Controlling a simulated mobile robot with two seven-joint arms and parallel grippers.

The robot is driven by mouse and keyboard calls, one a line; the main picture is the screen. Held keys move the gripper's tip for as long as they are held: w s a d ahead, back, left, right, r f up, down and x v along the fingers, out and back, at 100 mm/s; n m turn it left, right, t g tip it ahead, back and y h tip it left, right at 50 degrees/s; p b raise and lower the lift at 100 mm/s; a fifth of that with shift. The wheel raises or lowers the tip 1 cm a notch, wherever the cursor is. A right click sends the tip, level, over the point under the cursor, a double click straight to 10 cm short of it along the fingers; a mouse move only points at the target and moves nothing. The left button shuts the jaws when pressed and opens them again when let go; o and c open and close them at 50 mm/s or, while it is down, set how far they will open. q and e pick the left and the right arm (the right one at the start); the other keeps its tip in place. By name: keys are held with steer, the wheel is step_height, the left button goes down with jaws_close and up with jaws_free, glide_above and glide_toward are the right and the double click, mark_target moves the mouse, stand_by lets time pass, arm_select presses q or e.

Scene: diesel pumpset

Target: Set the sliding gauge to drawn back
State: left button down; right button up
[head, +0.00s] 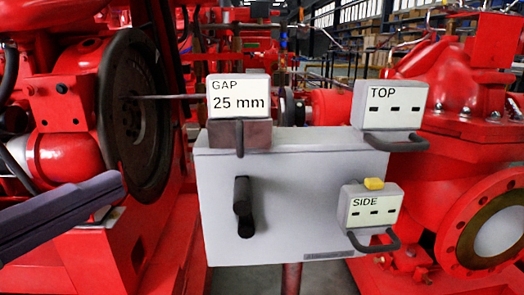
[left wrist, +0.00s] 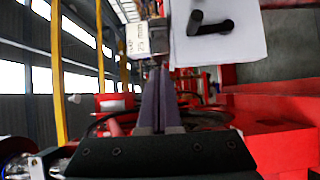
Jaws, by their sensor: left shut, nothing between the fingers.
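The sliding gauge (head: 238,97) is a pale block marked "GAP 25 mm" on top of a grey box (head: 300,225), at its left end. A thin rod (head: 165,97) runs from it left to the dark flywheel disc (head: 135,115). A dark handle (head: 239,138) hangs at its lower front. My left gripper (head: 118,185) is shut and empty, left of the box and lower than the gauge, apart from both. In the left wrist view its fingers (left wrist: 159,75) point up the picture, with the gauge (left wrist: 138,38) just beyond and left of their tips. My right gripper is not in view.
The box front has a black crank handle (head: 243,205). A "TOP" display (head: 390,105) and a "SIDE" display (head: 370,207) show dashes; each has a dark handle, and SIDE has a yellow button (head: 374,183). Red pump machinery (head: 470,200) stands right, red engine parts left.

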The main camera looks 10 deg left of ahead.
arm_select(q)
steer(key=p, duration=0.4)
glide_toward(240, 112)
step_height(240, 112, down, 3)
steer(key=a, duration=0.2)
steer(key=w+d, duration=0.1)
steer(key=d, duration=0.1)
steer(key=w+d, duration=0.1)
steer(key=w, duration=0.1)
steer(key=shift+d+p, duration=0.3)
steer(key=shift+d, duration=0.1)
steer(key=w+d+p, duration=0.1)
steer(key=d, duration=0.5)
steer(key=shift+w+d, duration=0.35)
